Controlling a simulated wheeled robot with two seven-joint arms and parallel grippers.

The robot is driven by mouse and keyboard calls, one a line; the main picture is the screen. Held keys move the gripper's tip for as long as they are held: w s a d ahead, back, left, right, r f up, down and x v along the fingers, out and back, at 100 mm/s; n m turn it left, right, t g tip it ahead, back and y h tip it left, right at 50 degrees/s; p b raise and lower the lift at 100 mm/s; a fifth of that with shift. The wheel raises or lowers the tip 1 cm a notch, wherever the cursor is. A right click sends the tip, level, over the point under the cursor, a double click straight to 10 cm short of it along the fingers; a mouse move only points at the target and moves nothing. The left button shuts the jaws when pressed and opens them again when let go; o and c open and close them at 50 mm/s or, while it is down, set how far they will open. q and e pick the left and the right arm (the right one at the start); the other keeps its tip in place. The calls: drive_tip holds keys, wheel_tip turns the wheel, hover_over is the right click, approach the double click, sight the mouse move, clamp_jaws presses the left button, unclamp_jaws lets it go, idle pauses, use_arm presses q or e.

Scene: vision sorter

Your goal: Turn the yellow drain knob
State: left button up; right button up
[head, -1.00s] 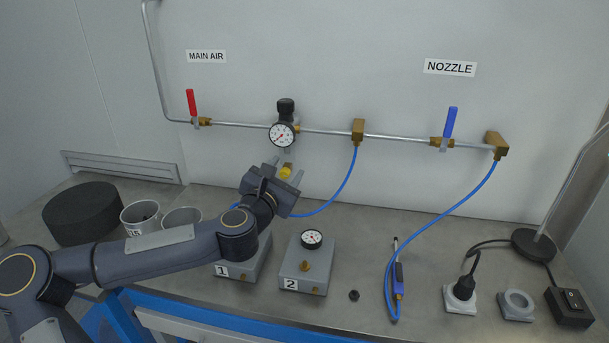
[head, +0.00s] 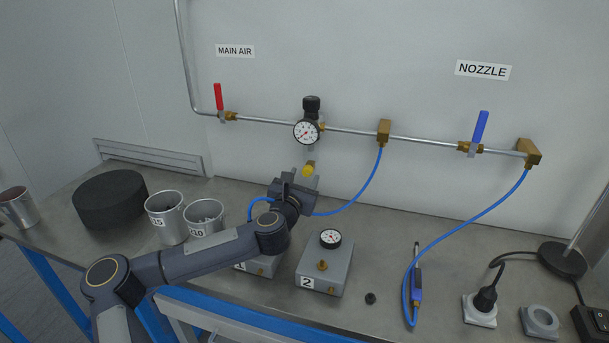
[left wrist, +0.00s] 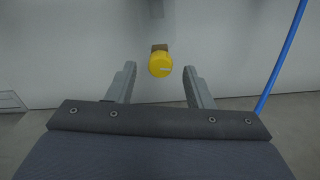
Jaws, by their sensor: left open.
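The yellow drain knob (head: 308,170) hangs below the regulator with the round gauge (head: 306,132) on the wall pipe. In the left wrist view the yellow knob (left wrist: 160,65) shows a pale mark on its face and sits between and just beyond my fingertips. My left gripper (head: 298,178) is open in front of the knob. In the left wrist view its two fingers (left wrist: 158,80) stand either side of the knob with gaps, not touching it. My right gripper is not in view.
A red lever (head: 218,97) and a blue lever (head: 480,127) stand upright on the pipe. Below lie grey box 2 (head: 338,265), partly hidden box 1, metal cups (head: 165,217), a black round block (head: 110,199) and a blue hose (head: 450,230).

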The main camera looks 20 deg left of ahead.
use_arm(q)
drive_tip(key=shift+w, duration=0.75)
drive_tip(key=c, duration=1)
